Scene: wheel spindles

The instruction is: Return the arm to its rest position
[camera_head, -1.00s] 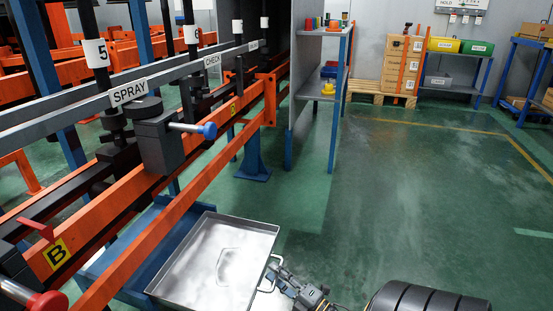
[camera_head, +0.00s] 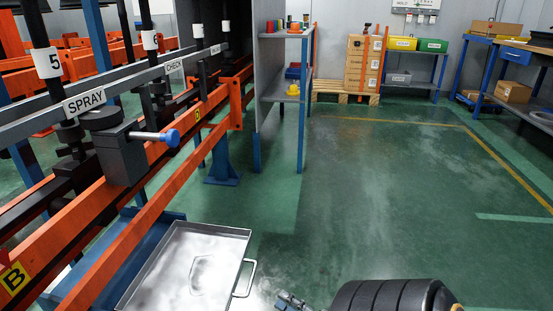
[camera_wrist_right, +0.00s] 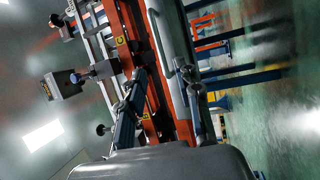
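My right gripper (camera_head: 290,301) shows at the bottom edge of the head view, mostly cut off by the frame. It is to the right of the metal tray's handle (camera_head: 246,279) and apart from it. In the right wrist view its two fingers (camera_wrist_right: 165,92) stand well apart with nothing held between them, so it is open. My left gripper is not in view.
The shiny metal tray (camera_head: 228,240) sits on a blue support (camera_head: 85,278) beside the orange rail (camera_head: 135,228). A spray unit with a blue knob (camera_head: 171,138) juts from the rail. A blue-posted shelf (camera_head: 301,125) stands beyond. Green floor at right is clear.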

